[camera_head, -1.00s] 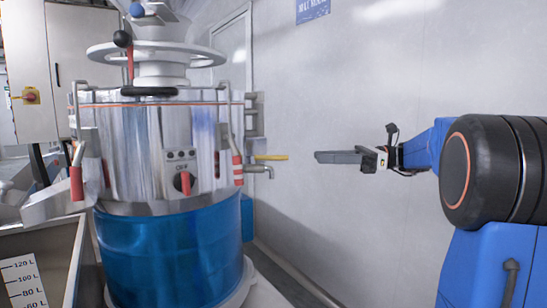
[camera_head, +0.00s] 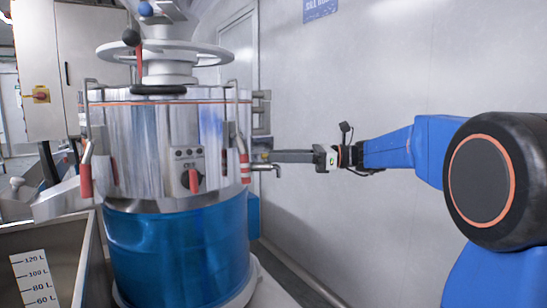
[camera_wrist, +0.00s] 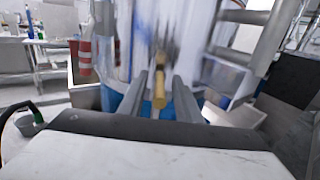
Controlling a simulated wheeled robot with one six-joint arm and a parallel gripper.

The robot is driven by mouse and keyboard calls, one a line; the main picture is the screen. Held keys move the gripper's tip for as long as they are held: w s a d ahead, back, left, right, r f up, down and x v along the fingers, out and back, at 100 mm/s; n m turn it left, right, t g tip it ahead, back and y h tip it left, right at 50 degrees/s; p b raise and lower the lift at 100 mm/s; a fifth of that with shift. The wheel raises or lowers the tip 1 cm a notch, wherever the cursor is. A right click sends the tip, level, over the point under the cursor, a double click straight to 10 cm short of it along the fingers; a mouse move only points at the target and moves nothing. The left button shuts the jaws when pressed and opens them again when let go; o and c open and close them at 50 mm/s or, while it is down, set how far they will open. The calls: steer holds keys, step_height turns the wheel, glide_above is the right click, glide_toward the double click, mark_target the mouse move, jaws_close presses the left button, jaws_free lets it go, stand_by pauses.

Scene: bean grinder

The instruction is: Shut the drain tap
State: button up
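The drain tap (camera_head: 277,169) is a small metal spout low on the right side of the steel grinder drum. Its yellow lever handle (camera_wrist: 158,92) points toward my wrist camera. My gripper (camera_head: 272,157) is level with the tap, its fingers covering most of the handle in the head view. In the wrist view, my gripper (camera_wrist: 161,86) is open, with one grey finger on each side of the yellow handle. A gap shows between the handle and the fingers, and I see no clear contact. The tap body is blurred in the wrist view.
The grinder drum (camera_head: 130,150) stands on a blue base (camera_head: 180,250). A red-and-white lever (camera_head: 245,166) hangs just left of the tap. A red switch (camera_head: 194,180) is on the drum's front. A steel bin (camera_head: 75,262) stands front left. A plain wall (camera_head: 380,80) is behind my arm.

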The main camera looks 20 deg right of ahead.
steer(key=shift+x, duration=0.9)
jaws_close()
